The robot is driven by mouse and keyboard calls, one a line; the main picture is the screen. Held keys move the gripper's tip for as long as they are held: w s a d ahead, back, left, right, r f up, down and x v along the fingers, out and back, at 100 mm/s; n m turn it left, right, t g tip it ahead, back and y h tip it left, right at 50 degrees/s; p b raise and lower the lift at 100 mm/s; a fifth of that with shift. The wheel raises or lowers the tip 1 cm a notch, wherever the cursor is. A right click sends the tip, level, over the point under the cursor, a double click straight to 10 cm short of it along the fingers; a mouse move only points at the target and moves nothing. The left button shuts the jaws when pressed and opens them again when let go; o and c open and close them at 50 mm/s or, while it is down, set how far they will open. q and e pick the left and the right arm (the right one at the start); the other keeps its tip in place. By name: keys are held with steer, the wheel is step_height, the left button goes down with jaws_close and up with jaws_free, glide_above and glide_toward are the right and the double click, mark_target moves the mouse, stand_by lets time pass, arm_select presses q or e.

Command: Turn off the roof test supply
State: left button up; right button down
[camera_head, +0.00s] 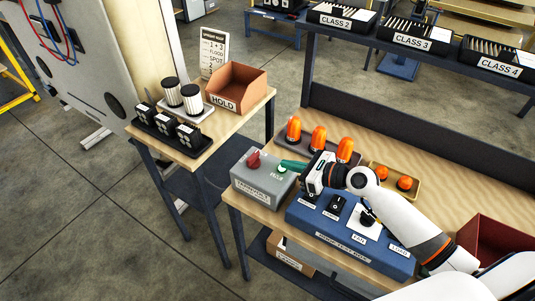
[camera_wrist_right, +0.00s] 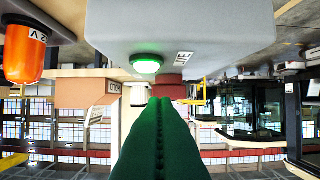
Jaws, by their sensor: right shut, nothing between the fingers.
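A grey supply box (camera_head: 262,185) stands at the left end of the wooden bench. A red knob (camera_head: 253,160) is on its top, and a green lamp (camera_head: 281,170) is to the knob's right. The box (camera_wrist_right: 180,30) shows upside down in the wrist view, with the lamp (camera_wrist_right: 146,64) glowing green and the red knob (camera_wrist_right: 168,86) beyond it. My right gripper (camera_head: 281,163) has its green fingers shut and empty, pointing left above the box, by the lamp and short of the knob. I see no contact with the knob. My left gripper is out of view.
A blue test box (camera_head: 345,245) lies under my right forearm. Orange beacons (camera_head: 318,138) stand behind the gripper, and a yellow tray (camera_head: 385,172) holds orange domes. A side table holds a HOLD bin (camera_head: 238,88) and black units (camera_head: 165,127). The floor at left is clear.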

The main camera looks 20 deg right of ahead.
mark_target(258, 155)
steer(key=x, duration=0.2)
steer(key=p+x, duration=0.1)
steer(key=x, duration=0.2)
steer(key=r+x, duration=0.1)
steer(key=x, duration=0.1)
steer(key=shift+w+a, duration=0.2)
steer(key=shift+w, duration=0.05)
